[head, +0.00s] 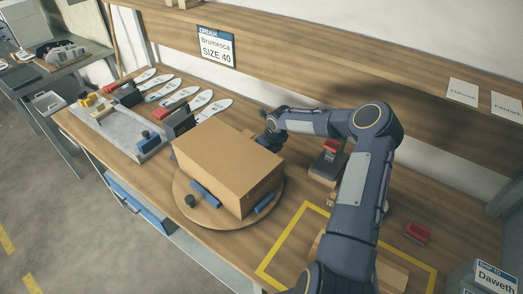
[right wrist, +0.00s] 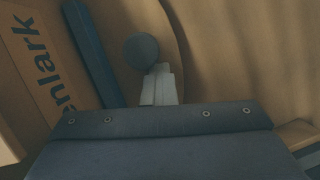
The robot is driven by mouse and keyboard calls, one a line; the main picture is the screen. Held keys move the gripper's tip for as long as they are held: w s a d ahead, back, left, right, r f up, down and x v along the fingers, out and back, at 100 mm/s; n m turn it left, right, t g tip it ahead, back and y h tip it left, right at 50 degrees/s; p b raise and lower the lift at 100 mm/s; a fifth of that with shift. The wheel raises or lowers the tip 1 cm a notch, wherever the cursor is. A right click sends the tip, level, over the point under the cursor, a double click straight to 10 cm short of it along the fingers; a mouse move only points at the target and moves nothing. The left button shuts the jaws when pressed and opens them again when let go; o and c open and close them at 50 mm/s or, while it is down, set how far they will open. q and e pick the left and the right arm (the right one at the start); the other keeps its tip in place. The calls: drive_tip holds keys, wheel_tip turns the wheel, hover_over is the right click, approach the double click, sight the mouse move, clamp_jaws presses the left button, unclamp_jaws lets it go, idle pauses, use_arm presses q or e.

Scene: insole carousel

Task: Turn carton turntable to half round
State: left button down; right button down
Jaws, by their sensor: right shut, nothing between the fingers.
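A closed brown carton (head: 228,165) sits on the round wooden turntable (head: 228,222). Blue guide strips (head: 205,195) flank its base, and a dark round knob (head: 189,200) stands on the turntable's near left rim. My right gripper (head: 268,136) is behind the carton's far right side, its fingers mostly hidden in the head view. In the right wrist view, the shut, empty fingers (right wrist: 160,72) are right at a dark round knob (right wrist: 141,51) on the turntable. I cannot tell whether they touch. A blue strip (right wrist: 90,50) and lettering on the carton (right wrist: 32,70) show beside it. My left gripper is out of view.
A grey tray (head: 118,137) and several white insoles (head: 206,109) lie left and behind. A red-topped device (head: 328,160) stands right of the carton, close to my right arm. A yellow outlined area (head: 270,262) and red item (head: 417,233) are at the right.

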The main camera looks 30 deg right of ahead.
drive_tip(key=shift+w+d, duration=0.15)
drive_tip(key=shift+d, duration=0.3)
drive_tip(key=shift+r, duration=0.2)
drive_tip(key=v, duration=0.7)
drive_tip(key=shift+r+b, duration=0.25)
drive_tip(key=shift+b, duration=0.05)
